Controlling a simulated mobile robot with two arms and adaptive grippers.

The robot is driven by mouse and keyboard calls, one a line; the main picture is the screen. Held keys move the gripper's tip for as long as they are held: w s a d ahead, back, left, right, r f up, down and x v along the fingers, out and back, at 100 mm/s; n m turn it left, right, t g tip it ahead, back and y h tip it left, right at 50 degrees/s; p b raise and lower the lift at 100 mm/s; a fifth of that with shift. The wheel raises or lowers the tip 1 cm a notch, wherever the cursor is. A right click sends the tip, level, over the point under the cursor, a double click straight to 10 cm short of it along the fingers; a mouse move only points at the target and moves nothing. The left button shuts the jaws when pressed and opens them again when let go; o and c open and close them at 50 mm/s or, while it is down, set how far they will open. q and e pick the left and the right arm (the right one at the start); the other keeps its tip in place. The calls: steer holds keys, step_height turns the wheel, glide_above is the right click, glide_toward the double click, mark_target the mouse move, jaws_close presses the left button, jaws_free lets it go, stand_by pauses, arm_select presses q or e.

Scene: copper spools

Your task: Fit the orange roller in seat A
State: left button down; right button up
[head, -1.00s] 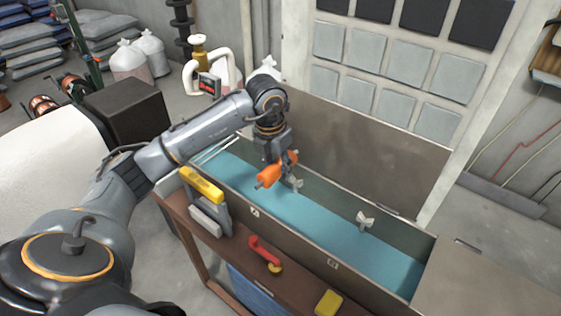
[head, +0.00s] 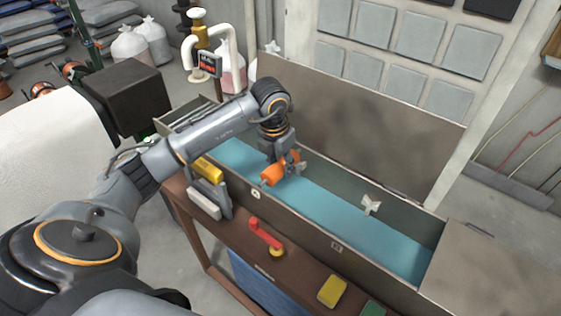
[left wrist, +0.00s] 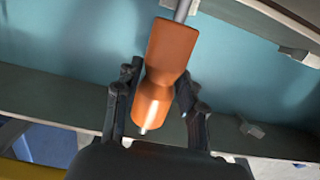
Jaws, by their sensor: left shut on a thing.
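The orange roller (head: 272,175), waisted with thin metal shaft ends, is held by my left gripper (head: 281,163). The gripper is shut around its narrow middle, as the left wrist view shows, with the roller (left wrist: 172,48) between the two dark fingers. The roller hangs tilted over the blue-lined trough (head: 325,214), near the small label that seems to read A (head: 256,195) on the near wall. A pale bracket (head: 299,167) shows just behind the roller on the far side. Whether the shaft touches any seat cannot be told. My right gripper is not in view.
Another pale bracket (head: 371,205) stands farther right, with a second label (head: 337,246) on the near wall. A tall panel (head: 365,125) rises behind.

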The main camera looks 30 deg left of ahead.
arm_select(q)
step_height(320, 180, down, 2)
steer(key=shift+f+b, duration=0.1)
steer(key=shift+b, duration=0.7)
steer(key=shift+f+b, duration=0.7)
steer(key=shift+f, duration=0.15)
steer(key=shift+f, duration=0.25)
steer(key=c, duration=0.7)
jaws_free()
steer(key=r, duration=0.4)
steer(key=s+r, duration=0.1)
steer(key=r, duration=0.7)
steer(key=shift+s, duration=0.4)
